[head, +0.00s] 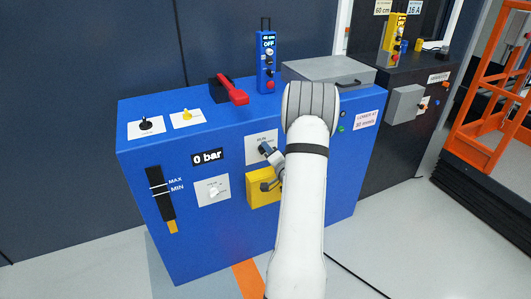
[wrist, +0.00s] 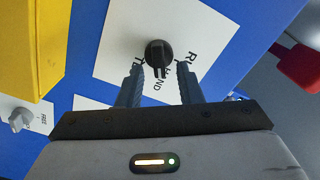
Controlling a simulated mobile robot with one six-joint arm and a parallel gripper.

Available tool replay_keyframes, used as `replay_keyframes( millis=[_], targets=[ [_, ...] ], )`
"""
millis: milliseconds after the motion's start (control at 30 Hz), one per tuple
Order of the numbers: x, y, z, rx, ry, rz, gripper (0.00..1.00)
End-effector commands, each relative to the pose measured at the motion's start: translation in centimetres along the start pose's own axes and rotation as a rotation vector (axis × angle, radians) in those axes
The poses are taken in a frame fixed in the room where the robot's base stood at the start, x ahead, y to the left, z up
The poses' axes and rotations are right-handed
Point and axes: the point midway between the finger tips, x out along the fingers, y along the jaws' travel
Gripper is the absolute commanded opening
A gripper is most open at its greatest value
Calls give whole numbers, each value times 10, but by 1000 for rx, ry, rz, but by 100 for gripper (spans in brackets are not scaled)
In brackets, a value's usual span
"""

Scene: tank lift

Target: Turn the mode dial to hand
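The mode dial (wrist: 158,52) is a round black knob on a white label plate (wrist: 120,35). The wrist view shows it between and just ahead of my gripper's (wrist: 160,66) fingertips. The two fingers are apart, with visible gaps beside the knob. The knob's narrow grip points down in that view, roughly toward the word HAND (wrist: 155,86). Other lettering is partly hidden by the fingers. In the head view my gripper (head: 268,154) is at the blue cabinet's front, by the white plate (head: 262,136); my arm covers part of that area.
The blue cabinet (head: 225,240) carries a yellow box (head: 258,198) just below the plate and a white dial plate (head: 212,190) to the left. A red lever (head: 233,92) and a blue pendant (head: 267,65) are on top. A dark cabinet (head: 385,145) stands at right.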

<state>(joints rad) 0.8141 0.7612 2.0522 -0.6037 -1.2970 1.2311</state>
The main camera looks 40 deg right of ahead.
Motion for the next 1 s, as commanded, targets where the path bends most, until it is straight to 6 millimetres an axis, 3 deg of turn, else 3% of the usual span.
replay_keyframes(
  millis=[167,533,1000],
  targets=[
    [-14,0,-1,0,1,3,33],
    [-69,0,0,1,1,2,33],
    [-75,0,1,0,0,0,33]
  ],
)
